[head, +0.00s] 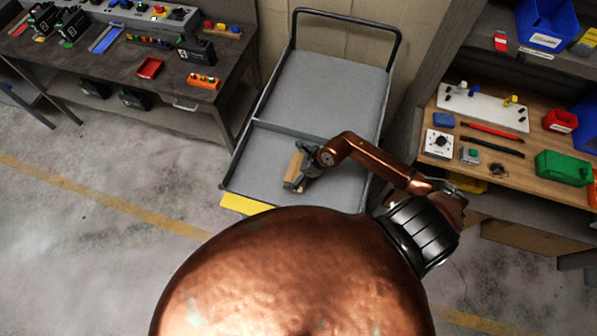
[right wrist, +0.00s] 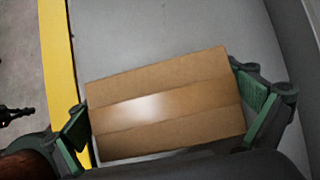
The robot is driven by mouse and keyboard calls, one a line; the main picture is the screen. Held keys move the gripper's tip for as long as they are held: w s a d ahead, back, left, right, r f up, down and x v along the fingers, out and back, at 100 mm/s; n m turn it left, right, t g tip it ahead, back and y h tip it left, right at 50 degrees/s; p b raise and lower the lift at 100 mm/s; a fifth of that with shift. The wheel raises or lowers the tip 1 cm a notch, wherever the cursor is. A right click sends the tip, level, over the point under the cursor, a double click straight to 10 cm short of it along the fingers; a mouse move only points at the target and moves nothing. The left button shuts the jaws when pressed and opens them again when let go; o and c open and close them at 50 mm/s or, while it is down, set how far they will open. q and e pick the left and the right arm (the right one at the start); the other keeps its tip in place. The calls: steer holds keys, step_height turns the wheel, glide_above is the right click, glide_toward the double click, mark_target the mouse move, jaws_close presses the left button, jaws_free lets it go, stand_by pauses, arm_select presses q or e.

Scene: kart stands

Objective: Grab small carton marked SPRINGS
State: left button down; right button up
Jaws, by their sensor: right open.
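A small brown carton (head: 294,167) sits on the grey cart deck near its yellow front edge. In the right wrist view the carton (right wrist: 165,103) shows its top with a lighter, shiny tape band. No SPRINGS marking can be read from here. My right gripper (head: 300,178) is over the carton. In the right wrist view my right gripper (right wrist: 168,121) is open, with one green-padded finger on each side of the carton. The left finger looks close to the carton's edge; contact cannot be told. My left gripper is in neither view.
The cart (head: 325,90) has a raised black handle, a low divider and otherwise bare deck. A workbench (head: 120,70) with devices stands at left. A wooden bench (head: 500,165) with a green bin (head: 563,168) stands close at right.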

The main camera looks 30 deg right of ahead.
steer(key=shift+w+a+f, duration=0.25)
steer(key=shift+w+f, duration=0.05)
steer(key=shift+f, duration=0.3)
steer(key=shift+c, duration=0.4)
steer(key=c, duration=1.1)
steer(key=shift+c, duration=0.4)
steer(key=shift+r, duration=0.15)
